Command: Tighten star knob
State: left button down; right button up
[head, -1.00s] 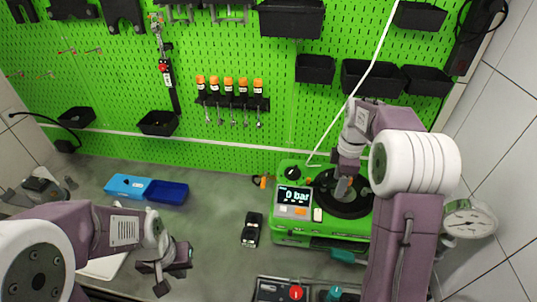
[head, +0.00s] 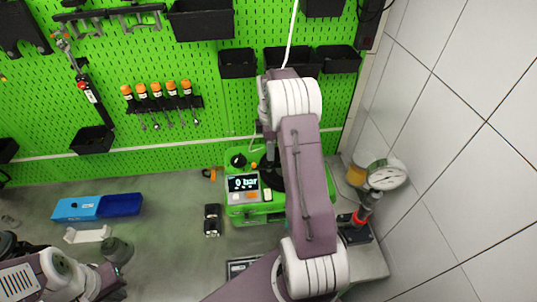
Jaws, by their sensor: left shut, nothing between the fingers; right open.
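The green pump unit (head: 245,211) stands on the bench against the pegboard, and its display reads 0 bar. A round black knob (head: 238,160) sits on its top left. The dark round part (head: 271,178) on its top is mostly covered by my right arm, so I cannot make out a star shape. My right gripper (head: 270,158) points down over this part. It is open, its fingers are mostly hidden, and I cannot tell whether it touches anything. My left gripper (head: 112,283) is shut and empty at the lower left, away from the pump.
The tiled wall (head: 460,150) bounds the right side.

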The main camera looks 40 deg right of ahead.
notch_tip(320, 180, down, 4)
jog(key=shift+w+f+p, duration=0.15)
jog(key=shift+f+p, duration=0.1)
jog(key=shift+p, duration=0.65)
jog(key=shift+d+f, duration=0.1)
jog(key=shift+f, duration=0.45)
grip_shut()
